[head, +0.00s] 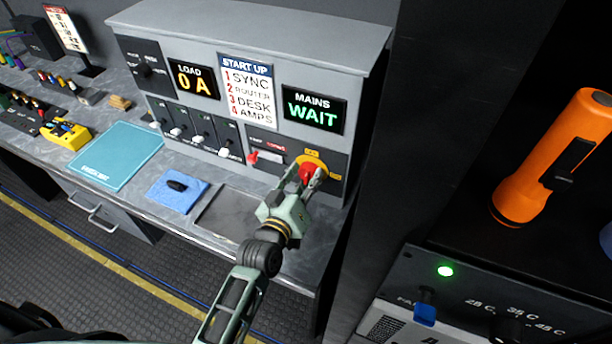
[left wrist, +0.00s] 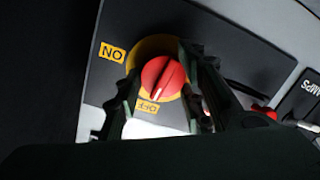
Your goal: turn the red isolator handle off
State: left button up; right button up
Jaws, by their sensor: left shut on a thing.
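The red isolator handle (head: 307,171) is on a round yellow plate at the lower right of the grey console's front. In the left wrist view the handle (left wrist: 163,77) sits between my gripper's fingers, with a dark line on its face running toward the yellow OFF label (left wrist: 148,106). The yellow ON label (left wrist: 111,52) is to the left of the handle. My left gripper (head: 313,180) is shut on the handle, its fingers on either side. They cover part of the yellow plate. My right gripper is not in view.
A small red switch (head: 254,158) is just left of the handle. The MAINS display (head: 313,109) above reads WAIT, and the LOAD display (head: 194,79) reads 0 A. A blue cloth (head: 190,193) lies on the bench. A dark pillar (head: 425,120) stands close on the right.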

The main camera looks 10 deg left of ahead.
pick_arm(q)
jog(key=shift+s+d+f+n+h, duration=0.1)
jog(key=shift+d+f+n+h, duration=0.15)
jog(key=shift+n, duration=0.35)
jog(key=o, duration=0.9)
jog(key=shift+o, duration=0.9)
jog(key=shift+r, duration=0.15)
jog(key=shift+s+a, duration=0.25)
jog(key=shift+s, duration=0.15)
jog(key=v, duration=1.1)
jog(key=shift+d, duration=0.2)
